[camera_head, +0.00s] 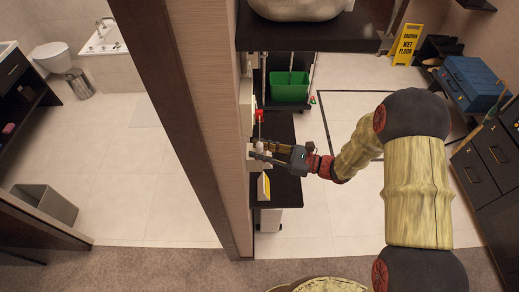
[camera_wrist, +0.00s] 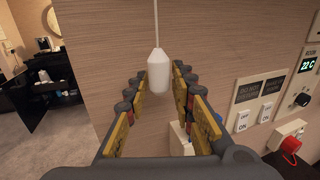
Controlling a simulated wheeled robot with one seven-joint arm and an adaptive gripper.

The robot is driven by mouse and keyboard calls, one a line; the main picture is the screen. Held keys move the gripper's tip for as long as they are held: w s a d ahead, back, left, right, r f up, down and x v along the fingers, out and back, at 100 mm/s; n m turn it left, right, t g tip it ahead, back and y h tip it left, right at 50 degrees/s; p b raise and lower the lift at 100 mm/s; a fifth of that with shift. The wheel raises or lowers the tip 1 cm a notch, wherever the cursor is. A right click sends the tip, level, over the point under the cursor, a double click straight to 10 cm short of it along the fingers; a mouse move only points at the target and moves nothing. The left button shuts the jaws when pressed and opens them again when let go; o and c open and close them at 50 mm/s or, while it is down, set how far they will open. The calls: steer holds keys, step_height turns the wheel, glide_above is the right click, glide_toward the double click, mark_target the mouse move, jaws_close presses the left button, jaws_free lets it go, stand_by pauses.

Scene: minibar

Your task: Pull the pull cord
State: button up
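The pull cord's white handle (camera_wrist: 159,72) hangs upright on a thin pale cord in front of a wood-panelled wall in the wrist view. My gripper (camera_wrist: 158,80) is open, with one yellow-padded finger on each side of the handle. Gaps show on both sides, and I see no contact. How deep the handle lies between the fingertips is hard to tell. In the head view my gripper (camera_head: 262,151) reaches left to the wall's end, beside a small white shape that may be the handle.
Right of the cord, the wall carries white switches (camera_wrist: 252,117), a thermostat display (camera_wrist: 308,62) and a red knob (camera_wrist: 291,145). In the head view, a dark shelf (camera_head: 288,190) lies below my gripper, a dark counter (camera_head: 340,33) above, and a green bin (camera_head: 289,87) behind.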

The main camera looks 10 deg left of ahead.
steer(key=shift+o, duration=0.9)
steer(key=d, duration=1.2)
steer(key=shift+s, duration=0.45)
